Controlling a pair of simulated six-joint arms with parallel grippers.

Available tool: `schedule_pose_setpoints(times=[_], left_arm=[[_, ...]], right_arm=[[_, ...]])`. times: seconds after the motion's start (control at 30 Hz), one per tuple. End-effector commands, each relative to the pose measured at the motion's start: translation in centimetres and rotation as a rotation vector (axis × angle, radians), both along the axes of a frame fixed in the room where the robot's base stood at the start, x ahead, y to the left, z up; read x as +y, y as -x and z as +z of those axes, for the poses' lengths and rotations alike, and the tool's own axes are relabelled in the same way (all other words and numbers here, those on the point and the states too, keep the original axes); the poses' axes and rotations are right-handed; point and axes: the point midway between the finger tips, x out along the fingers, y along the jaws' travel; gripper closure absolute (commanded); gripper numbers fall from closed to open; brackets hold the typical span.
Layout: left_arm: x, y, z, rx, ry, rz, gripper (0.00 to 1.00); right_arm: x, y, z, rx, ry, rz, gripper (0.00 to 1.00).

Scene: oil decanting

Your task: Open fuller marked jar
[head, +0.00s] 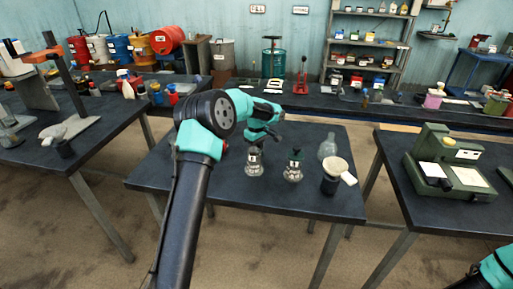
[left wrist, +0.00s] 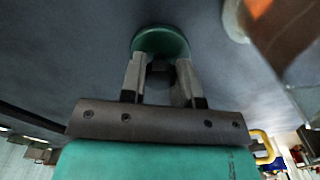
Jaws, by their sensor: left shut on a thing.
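Two small clear glass jars stand on the middle table. The left jar (head: 254,161) is directly below my left gripper (head: 260,136), and its top is hidden by the gripper. The right jar (head: 293,166) has a dark green stopper on it. In the left wrist view my left gripper (left wrist: 162,80) is shut on a round green lid (left wrist: 160,42). I cannot tell whether this lid still touches the left jar. Any mark on the jars is too small to read. My right gripper is out of view.
A clear rounded flask (head: 327,147) stands right of the jars. A dark cup with a pale top (head: 334,180) is in front of it. A green scale-like device (head: 448,165) sits on the right table. The middle table's (head: 225,195) front is clear.

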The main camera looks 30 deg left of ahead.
Motion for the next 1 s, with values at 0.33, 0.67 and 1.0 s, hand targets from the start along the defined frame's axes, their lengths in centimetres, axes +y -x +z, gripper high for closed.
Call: schedule_pose_setpoints(times=[0.33, 0.67, 1.0], left_arm=[[0.0, 0.0, -0.3, 0.000, 0.000, 0.000, 0.52], [0.0, 0.0, -0.2, 0.000, 0.000, 0.000, 0.45], [0.0, -0.1, 3.1, -0.004, 0.000, 0.000, 0.45]], right_arm=[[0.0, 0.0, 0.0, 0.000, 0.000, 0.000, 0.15], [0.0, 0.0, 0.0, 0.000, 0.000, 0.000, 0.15], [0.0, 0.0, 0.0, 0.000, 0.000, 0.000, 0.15]])
